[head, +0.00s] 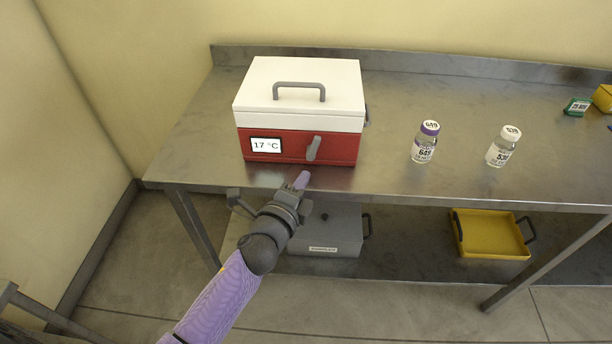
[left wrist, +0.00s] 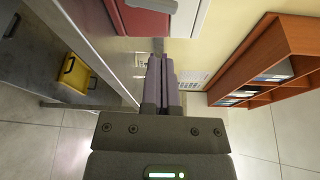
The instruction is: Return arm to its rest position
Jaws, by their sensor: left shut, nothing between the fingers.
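My left gripper (head: 302,180) is in front of the table's front edge, just below the incubator in the head view. Its purple fingers are together and hold nothing; they also show shut in the left wrist view (left wrist: 163,80). The incubator (head: 302,110) is a red box with a white lid, a grey top handle and a display reading 17 °C. Its lid is down. A grey latch (head: 313,148) on its front stands tilted. The fingertips appear apart from the incubator. My right gripper is not in view.
The steel table (head: 390,170) carries a purple-capped vial (head: 424,142) and a white-capped vial (head: 503,146). On the lower shelf are a grey lidded box (head: 335,230) and a yellow tray (head: 490,210). An orange-brown shelf unit (left wrist: 270,60) shows in the wrist view.

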